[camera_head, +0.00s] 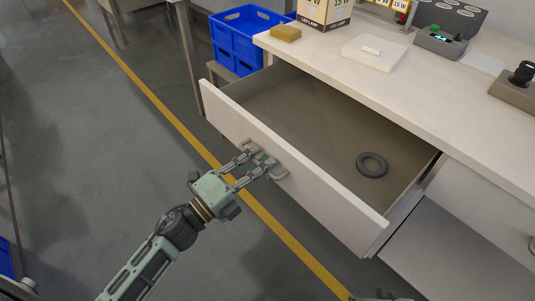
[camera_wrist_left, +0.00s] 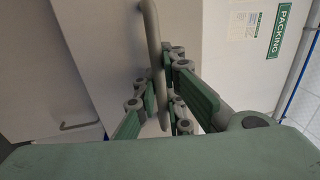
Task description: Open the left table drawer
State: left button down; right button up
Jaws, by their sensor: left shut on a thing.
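The left table drawer (camera_head: 295,180) is pulled far out of the white table, and its inside shows. A dark grey ring (camera_head: 372,164) lies flat in it toward the right end. My left gripper (camera_head: 262,164) is at the middle of the drawer front and shut on the bar handle (camera_head: 279,173). In the left wrist view the handle (camera_wrist_left: 152,45) runs between the fingers of my left gripper (camera_wrist_left: 160,105). The fingers hide part of the handle.
The table top (camera_head: 450,95) carries a lamp box (camera_head: 322,12), a yellow-brown block (camera_head: 285,33), a white plate (camera_head: 374,52) and devices at the right. Blue crates (camera_head: 240,35) stand behind the drawer's left end. The floor (camera_head: 90,150) left of the drawer is clear.

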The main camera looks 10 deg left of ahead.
pick_arm(q)
jog(key=shift+v, duration=0.9)
pick_arm(e)
jog(key=shift+s+a+f, duration=0.25)
jog(key=shift+s, duration=0.1)
pick_arm(q)
jog(key=c, duration=2.1)
grip_release()
pick_arm(e)
jog(key=shift+w+a, duration=0.1)
jog(key=shift+w, duration=0.1)
pick_arm(q)
jog(key=v, duration=1.2)
jog(key=shift+r, duration=0.1)
pick_arm(e)
jog(key=shift+s, duration=0.15)
